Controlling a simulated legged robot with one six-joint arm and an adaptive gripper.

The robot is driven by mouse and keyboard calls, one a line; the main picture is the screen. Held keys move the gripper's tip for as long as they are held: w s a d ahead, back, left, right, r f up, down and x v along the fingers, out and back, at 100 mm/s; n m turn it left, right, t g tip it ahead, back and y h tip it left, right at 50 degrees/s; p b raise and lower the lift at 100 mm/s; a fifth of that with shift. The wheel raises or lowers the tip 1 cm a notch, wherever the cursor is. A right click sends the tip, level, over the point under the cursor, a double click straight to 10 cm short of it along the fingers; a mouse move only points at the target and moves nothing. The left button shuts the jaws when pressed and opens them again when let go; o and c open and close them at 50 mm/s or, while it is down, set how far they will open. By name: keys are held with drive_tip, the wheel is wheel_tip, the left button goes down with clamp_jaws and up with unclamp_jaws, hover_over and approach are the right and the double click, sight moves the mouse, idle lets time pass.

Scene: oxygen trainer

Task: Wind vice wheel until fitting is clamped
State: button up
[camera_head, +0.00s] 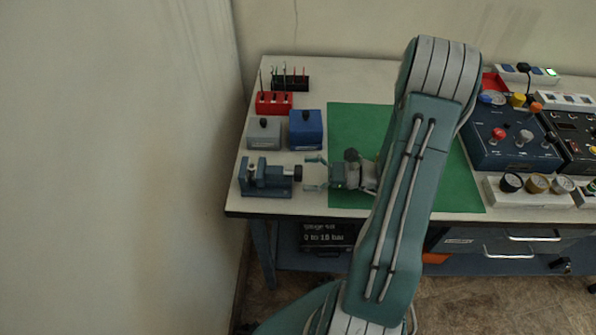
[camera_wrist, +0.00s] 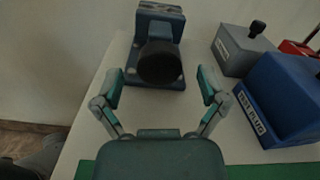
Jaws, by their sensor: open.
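The blue-grey vice (camera_head: 265,177) stands at the left front of the bench. Its round black wheel (camera_head: 298,173) faces right, toward my gripper (camera_head: 315,173). My gripper is open and empty, a little to the right of the wheel. In the wrist view the vice (camera_wrist: 154,22) is straight ahead. The dark wheel (camera_wrist: 160,64) lies centred beyond the two spread fingertips of the gripper (camera_wrist: 162,80), and neither finger appears to touch it. The wheel hides part of the vice behind it. I cannot make out a fitting in the jaws.
A grey box (camera_head: 264,133) and a blue box (camera_head: 306,130) with knobs stand behind the vice. A red block (camera_head: 273,103) is farther back. The green mat (camera_head: 450,180) lies under my arm. Gauges and control panels (camera_head: 510,138) fill the right side.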

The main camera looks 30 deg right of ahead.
drive_tip(key=shift+x, duration=1.25)
drive_tip(key=c, duration=1.1)
drive_tip(key=shift+d+m, duration=0.1)
drive_tip(key=shift+m, duration=1.5)
drive_tip(key=shift+c, duration=0.2)
drive_tip(key=shift+r, duration=0.1)
drive_tip(key=o, duration=1.1)
drive_tip(key=shift+w, duration=0.1)
drive_tip(key=shift+o, duration=0.2)
